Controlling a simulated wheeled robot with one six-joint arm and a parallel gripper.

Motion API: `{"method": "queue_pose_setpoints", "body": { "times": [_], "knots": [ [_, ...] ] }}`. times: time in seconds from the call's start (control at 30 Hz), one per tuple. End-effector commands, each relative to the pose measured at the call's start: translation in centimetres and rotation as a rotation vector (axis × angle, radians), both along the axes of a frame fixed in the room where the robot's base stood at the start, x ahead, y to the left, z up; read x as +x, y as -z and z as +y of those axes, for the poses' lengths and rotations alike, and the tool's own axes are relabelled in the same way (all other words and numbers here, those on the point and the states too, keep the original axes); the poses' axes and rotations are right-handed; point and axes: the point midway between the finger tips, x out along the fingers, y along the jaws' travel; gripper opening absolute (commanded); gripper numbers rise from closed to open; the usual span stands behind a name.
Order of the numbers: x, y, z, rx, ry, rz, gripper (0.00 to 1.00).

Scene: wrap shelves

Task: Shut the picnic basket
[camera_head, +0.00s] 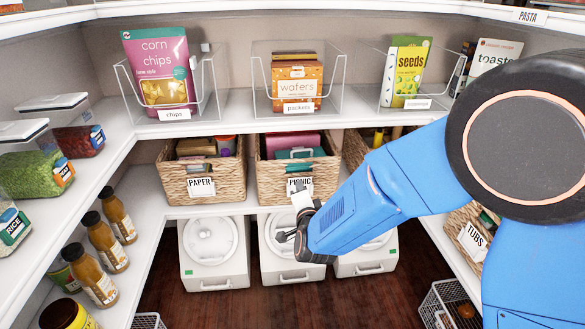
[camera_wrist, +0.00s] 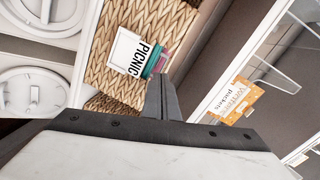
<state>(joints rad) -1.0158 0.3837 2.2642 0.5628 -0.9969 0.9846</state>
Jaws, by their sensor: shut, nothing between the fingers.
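The picnic basket (camera_head: 263,180) is a tan woven basket on the middle shelf, with a white PICNIC label on its front. Its top is open, and pink and teal things show inside. My gripper (camera_head: 303,200) is in front of the basket's face, just below the label. In the wrist view the basket (camera_wrist: 175,22) shows close up, with its label turned sideways. My gripper's dark fingers (camera_wrist: 162,90) are shut, empty and point towards the basket. I cannot tell whether they touch it.
The paper basket (camera_head: 207,181) stands left of it, and another woven basket (camera_head: 356,150) is partly hidden by my arm on the right. White lidded bins (camera_head: 214,254) stand below. Clear trays with chips, wafers (camera_head: 296,83) and seeds are on the shelf above. Jars line the left shelves.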

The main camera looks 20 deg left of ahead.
Motion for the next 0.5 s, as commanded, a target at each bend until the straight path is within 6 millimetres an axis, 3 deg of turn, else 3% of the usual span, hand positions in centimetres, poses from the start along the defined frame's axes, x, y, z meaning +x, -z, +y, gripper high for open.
{"method": "queue_pose_setpoints", "body": {
  "times": [0.23,0.5],
  "knots": [
    [-2.8,-0.6,-0.4,0.281,0.021,0.039,0.00],
    [-2.7,-0.9,-0.2,0.357,0.023,0.051,0.00]
  ]
}}
